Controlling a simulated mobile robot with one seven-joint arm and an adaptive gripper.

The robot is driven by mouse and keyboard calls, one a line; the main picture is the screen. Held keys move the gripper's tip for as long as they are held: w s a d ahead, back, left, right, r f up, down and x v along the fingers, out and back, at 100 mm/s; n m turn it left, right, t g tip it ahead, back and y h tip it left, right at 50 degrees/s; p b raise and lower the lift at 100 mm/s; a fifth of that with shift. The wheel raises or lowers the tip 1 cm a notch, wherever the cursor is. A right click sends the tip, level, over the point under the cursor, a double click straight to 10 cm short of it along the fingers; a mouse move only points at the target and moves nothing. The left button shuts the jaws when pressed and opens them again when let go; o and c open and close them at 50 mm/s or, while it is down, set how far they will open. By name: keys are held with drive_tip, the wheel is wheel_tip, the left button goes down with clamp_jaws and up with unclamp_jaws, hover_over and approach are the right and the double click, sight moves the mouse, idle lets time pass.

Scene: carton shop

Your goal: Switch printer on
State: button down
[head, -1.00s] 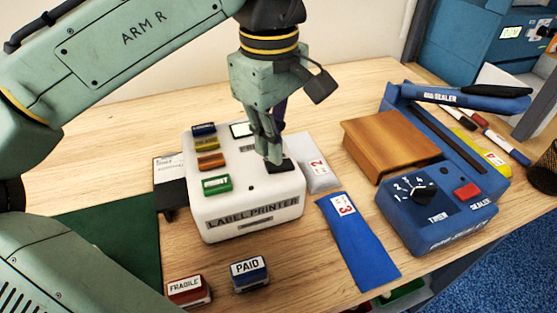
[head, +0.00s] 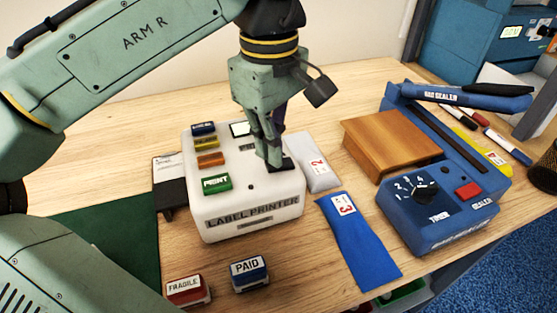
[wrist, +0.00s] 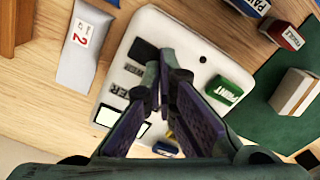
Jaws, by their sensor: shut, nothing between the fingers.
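The white label printer (head: 222,220) stands on the wooden table in the middle of the head view, and its body also shows in the wrist view (wrist: 190,35). A black switch (head: 287,166) sits at the right of its top face, and shows in the wrist view (wrist: 143,50). A green PRINT button (head: 216,184) and several coloured keys line its left side. My gripper (head: 274,167) is shut and empty, pointing down, its fingertips at the switch. The fingers partly cover the switch; I cannot tell whether they touch it or which way it is tipped.
A grey pouch (head: 318,168) and a blue pouch (head: 358,240) lie right of the printer. A blue bag sealer (head: 440,225) and a wooden block (head: 392,140) stand further right. FRAGILE (head: 187,290) and PAID (head: 248,273) stamps stand in front. A green mat (head: 110,235) lies left.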

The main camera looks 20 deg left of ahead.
drive_tip(key=shift+f+b, duration=0.4)
drive_tip(key=shift+f, duration=0.35)
idle(0.3)
wheel_tip(320, 180, up, 5)
drive_tip(key=p, duration=0.5)
drive_tip(key=shift+r, duration=0.15)
drive_tip(key=shift+r+p, duration=0.5)
drive_tip(key=shift+r, duration=0.4)
